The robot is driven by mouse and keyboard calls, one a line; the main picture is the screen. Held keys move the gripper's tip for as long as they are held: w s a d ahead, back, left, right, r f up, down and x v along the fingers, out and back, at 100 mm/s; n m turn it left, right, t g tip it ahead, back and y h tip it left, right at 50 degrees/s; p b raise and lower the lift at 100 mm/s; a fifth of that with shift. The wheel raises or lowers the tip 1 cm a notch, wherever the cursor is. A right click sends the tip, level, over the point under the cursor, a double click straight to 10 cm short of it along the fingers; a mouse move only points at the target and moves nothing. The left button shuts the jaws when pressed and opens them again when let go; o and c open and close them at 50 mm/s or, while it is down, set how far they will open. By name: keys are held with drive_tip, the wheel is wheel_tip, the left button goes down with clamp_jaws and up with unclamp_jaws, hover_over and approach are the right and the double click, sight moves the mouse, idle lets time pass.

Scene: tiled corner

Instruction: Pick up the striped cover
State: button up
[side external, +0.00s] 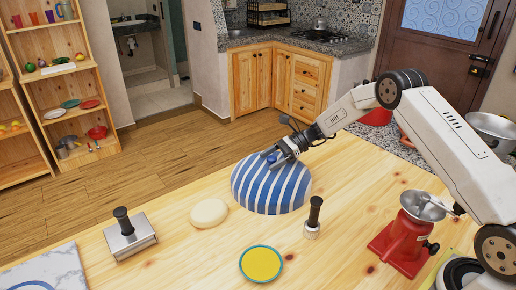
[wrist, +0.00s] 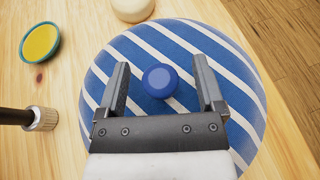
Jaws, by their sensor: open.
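The striped cover (side external: 270,190) is a blue and white dome on the wooden table, with a small blue knob on top. In the wrist view the striped cover (wrist: 185,60) fills the middle, and its blue knob (wrist: 160,81) shows between the two fingers. My gripper (side external: 275,157) is at the top of the cover, by the knob. In the wrist view my gripper (wrist: 162,82) is open, with one finger on each side of the knob and a gap on both sides. Whatever is under the cover is hidden.
A pale round dough-like piece (side external: 209,213), a yellow dish with a teal rim (side external: 261,264), a black-handled stamp (side external: 312,219) and a metal press (side external: 130,237) stand nearby on the table (side external: 180,262). A red grinder (side external: 407,236) stands at the right.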

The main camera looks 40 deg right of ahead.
idle(0.3)
clamp_jaws()
drive_tip(key=shift+r, duration=0.15)
drive_tip(key=shift+r, duration=4.9)
